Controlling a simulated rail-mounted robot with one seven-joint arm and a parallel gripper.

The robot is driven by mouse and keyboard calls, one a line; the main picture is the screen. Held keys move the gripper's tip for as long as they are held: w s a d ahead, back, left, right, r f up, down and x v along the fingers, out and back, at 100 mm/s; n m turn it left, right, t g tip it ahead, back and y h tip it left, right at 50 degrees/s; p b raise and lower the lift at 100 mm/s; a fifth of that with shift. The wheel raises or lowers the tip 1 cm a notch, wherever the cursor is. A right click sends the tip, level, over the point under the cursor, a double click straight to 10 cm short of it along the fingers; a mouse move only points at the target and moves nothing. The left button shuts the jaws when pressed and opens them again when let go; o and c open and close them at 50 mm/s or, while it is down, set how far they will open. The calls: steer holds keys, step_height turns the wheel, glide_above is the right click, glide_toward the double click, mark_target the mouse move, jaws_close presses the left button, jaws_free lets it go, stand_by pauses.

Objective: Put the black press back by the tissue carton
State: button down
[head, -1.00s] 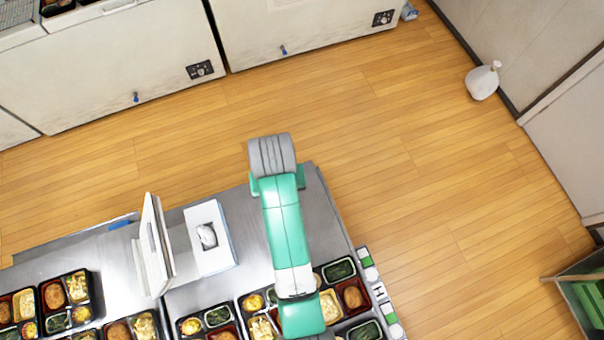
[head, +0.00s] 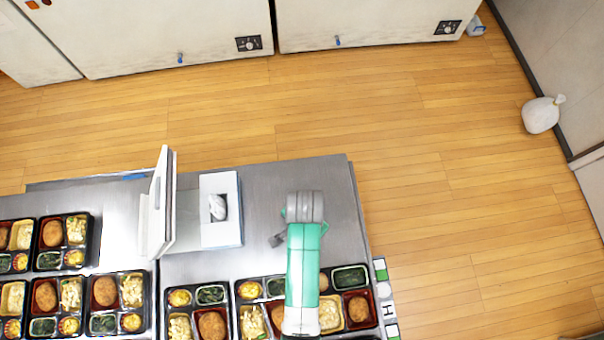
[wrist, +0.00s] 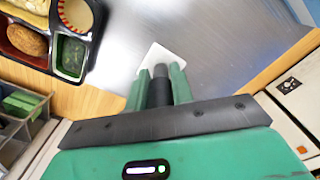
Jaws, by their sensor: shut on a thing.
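In the wrist view my gripper (wrist: 160,85) has its two green fingers shut on the black press (wrist: 160,93), a dark upright cylinder between them. Its lower end is hidden, so I cannot tell whether it touches the steel counter.
A white patch (wrist: 165,57) lies just beyond the fingers on the steel. An upright white panel (head: 160,205) stands left of the carton. Bento trays (head: 117,276) fill the counter's front. Bare steel (head: 265,195) lies between carton and wrist.

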step_height(320, 180, down, 9)
steer(key=shift+f+b, duration=0.1)
steer(key=shift+b, duration=0.3)
steer(key=shift+f, duration=0.2)
steer(key=c, duration=1.2)
jaws_free()
steer(key=shift+r, duration=0.15)
step_height(320, 180, up, 12)
steer(key=shift+r+p, duration=0.1)
steer(key=shift+p, duration=0.55)
